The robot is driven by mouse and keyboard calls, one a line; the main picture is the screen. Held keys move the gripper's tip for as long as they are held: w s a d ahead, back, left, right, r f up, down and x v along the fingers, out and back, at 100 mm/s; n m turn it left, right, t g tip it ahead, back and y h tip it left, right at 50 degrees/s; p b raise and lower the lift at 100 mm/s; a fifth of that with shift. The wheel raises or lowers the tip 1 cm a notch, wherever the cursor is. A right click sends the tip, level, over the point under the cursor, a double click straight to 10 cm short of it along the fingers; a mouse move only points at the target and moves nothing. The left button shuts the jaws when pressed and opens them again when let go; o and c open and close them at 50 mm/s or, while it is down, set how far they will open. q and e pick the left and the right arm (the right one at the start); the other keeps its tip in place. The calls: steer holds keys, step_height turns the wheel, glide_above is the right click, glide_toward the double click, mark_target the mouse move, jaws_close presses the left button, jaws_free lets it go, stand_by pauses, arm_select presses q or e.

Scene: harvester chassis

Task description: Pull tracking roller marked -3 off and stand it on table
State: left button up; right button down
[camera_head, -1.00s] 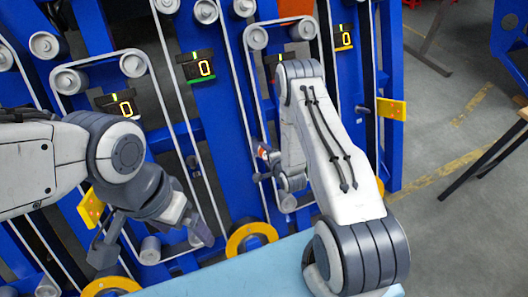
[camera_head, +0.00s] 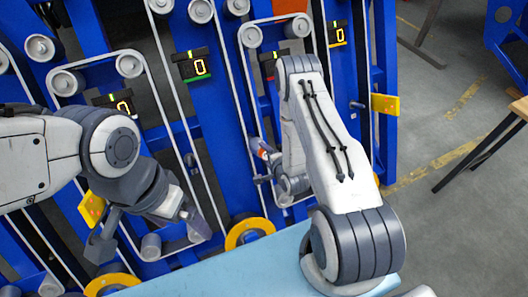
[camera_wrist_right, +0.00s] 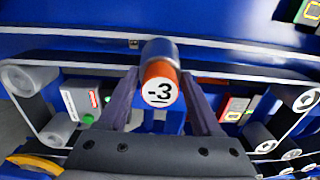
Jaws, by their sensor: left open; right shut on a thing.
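The tracking roller marked -3 (camera_wrist_right: 160,86) shows in the right wrist view as a grey cylinder with an orange band and a white end disc. My right gripper (camera_wrist_right: 162,100) is shut on it, one dark finger on each side. In the head view the roller's orange and white end (camera_head: 263,150) shows small, in front of the blue chassis (camera_head: 226,110). I cannot tell whether its far end is still seated. My left gripper (camera_head: 150,232) is open and empty at the lower left, near the chassis. The table (camera_head: 225,268) is a light blue surface at the bottom of the head view.
Belts run over grey rollers (camera_head: 129,66) on the chassis. Yellow rings (camera_head: 249,233) sit low near the table edge. A yellow plate (camera_head: 385,104) sticks out at the right side. The visible part of the table left of my right arm is clear.

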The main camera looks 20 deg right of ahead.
steer(key=shift+p+v, duration=0.5)
steer(key=shift+v, duration=0.6)
